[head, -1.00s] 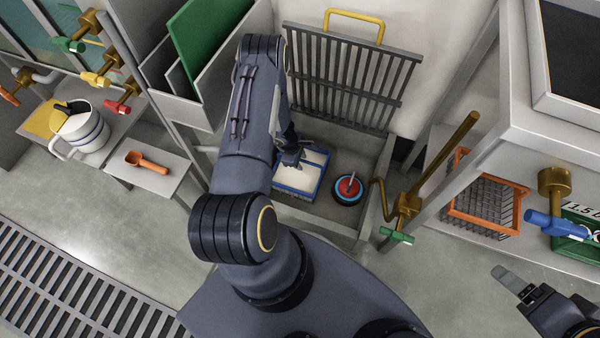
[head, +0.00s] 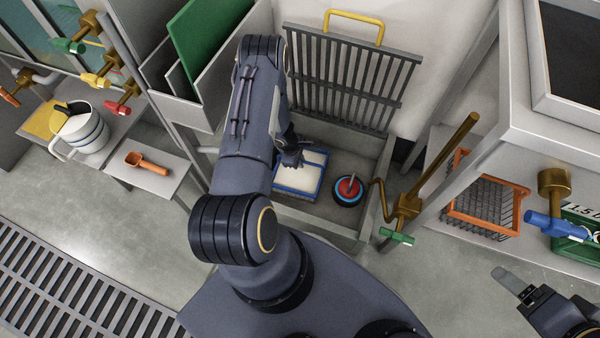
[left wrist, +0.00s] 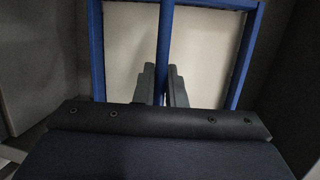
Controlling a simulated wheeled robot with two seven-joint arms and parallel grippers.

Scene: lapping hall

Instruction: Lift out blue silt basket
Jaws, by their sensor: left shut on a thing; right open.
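The blue silt basket (head: 296,190) has a blue rim and pale contents. It is in the grey sump (head: 329,207), partly hidden by my left arm. In the left wrist view, the basket's blue rim (left wrist: 98,50) frames a pale surface, with a blue bar (left wrist: 164,45) running across its middle. My left gripper (head: 291,158) is over the basket; in the left wrist view its two fingers (left wrist: 163,85) are shut on that bar. My right gripper (head: 512,284) is at the lower right, open and empty, away from the basket.
A red and blue round plug (head: 348,190) with an upright handle sits right of the basket. A grating (head: 350,75) with a yellow handle leans behind the sump. A brass pipe (head: 437,165) stands at the sump's right. An orange-framed wire basket (head: 487,205) is further right.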

